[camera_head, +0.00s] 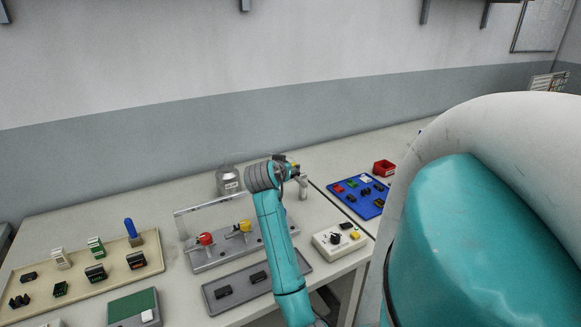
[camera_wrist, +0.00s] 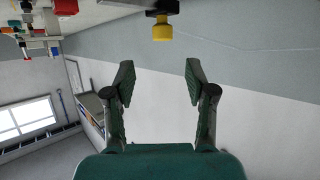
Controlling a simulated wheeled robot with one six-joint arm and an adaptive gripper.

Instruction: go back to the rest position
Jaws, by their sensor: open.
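My gripper (camera_wrist: 158,78) is open in the wrist view, with its two dark green fingers spread wide and nothing between them. A yellow piece (camera_wrist: 162,28) with a dark part above it shows beyond the fingertips at the top of that view; I cannot tell its distance. In the head view, my teal arm rises over the front of the workbench. My gripper's end, at the top of the arm, is small and partly hidden there, above the middle of the bench.
Below the arm are a grey fixture with a red knob (camera_head: 206,239) and a yellow knob (camera_head: 245,226), and a grey tray (camera_head: 222,306). A beige tray (camera_head: 95,252) is left; a blue tray (camera_head: 345,202) and red bin (camera_head: 384,168) are right. A white control box (camera_head: 325,248) stands near the edge.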

